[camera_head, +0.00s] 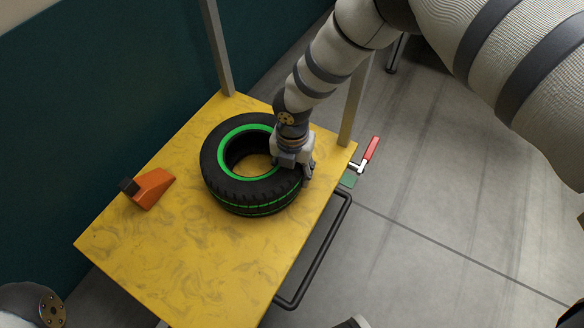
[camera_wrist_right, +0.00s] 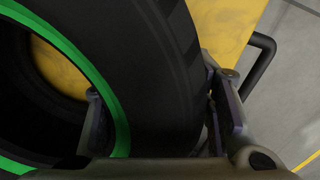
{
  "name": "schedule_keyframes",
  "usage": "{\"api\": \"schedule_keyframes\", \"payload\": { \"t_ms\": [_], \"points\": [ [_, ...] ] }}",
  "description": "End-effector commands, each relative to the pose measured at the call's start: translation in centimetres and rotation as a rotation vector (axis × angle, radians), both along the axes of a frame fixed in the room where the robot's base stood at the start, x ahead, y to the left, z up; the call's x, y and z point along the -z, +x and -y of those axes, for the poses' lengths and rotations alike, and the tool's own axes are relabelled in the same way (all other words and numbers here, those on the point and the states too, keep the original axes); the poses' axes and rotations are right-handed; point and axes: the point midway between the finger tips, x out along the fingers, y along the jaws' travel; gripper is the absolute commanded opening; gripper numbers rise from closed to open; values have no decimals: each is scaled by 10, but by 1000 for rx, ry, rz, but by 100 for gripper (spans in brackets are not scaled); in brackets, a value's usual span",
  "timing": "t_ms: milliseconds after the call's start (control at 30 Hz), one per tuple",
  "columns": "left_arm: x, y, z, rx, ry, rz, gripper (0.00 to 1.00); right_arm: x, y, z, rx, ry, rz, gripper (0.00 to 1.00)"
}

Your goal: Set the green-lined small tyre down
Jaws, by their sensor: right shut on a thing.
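The small black tyre (camera_head: 228,180) with a green lining lies flat over the yellow table top (camera_head: 150,245), and the yellow shows through its hole. I cannot tell whether its underside fully touches the table. My right gripper (camera_head: 292,165) is shut on the tyre's right wall. In the right wrist view one finger is inside the hole and the other outside, with the tyre wall (camera_wrist_right: 155,70) between them; the gripper (camera_wrist_right: 160,118) is seen from behind. My left gripper is out of view.
An orange and black wedge-shaped block (camera_head: 153,188) sits on the table left of the tyre. A red-handled clamp (camera_head: 370,150) is at the table's right edge, near a grey post (camera_head: 354,105). A dark bar (camera_head: 325,245) runs beside that edge. The table's front is clear.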

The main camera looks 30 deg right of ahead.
Motion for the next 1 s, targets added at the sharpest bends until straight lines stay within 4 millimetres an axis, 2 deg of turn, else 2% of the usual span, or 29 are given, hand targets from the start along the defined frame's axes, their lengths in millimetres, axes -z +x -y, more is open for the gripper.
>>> {"api": "schedule_keyframes", "payload": {
  "t_ms": [33,100,133,367,467,567,800,900,1000],
  "points": [
    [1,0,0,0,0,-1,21,1,0,0,0,-1,-1,51],
    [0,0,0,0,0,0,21,1,0,0,0,0,0,66],
    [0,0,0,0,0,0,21,1,0,0,0,0,0,68],
    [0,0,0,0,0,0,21,1,0,0,0,0,0,68],
    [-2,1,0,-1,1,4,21,-5,0,0,0,0,1,68],
    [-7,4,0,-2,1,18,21,-26,1,0,0,-1,4,68],
    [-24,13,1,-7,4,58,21,-93,1,0,-1,0,6,68],
    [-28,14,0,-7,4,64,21,-110,0,0,1,1,4,68],
    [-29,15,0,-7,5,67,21,-119,0,0,0,1,1,68]
  ]
}}
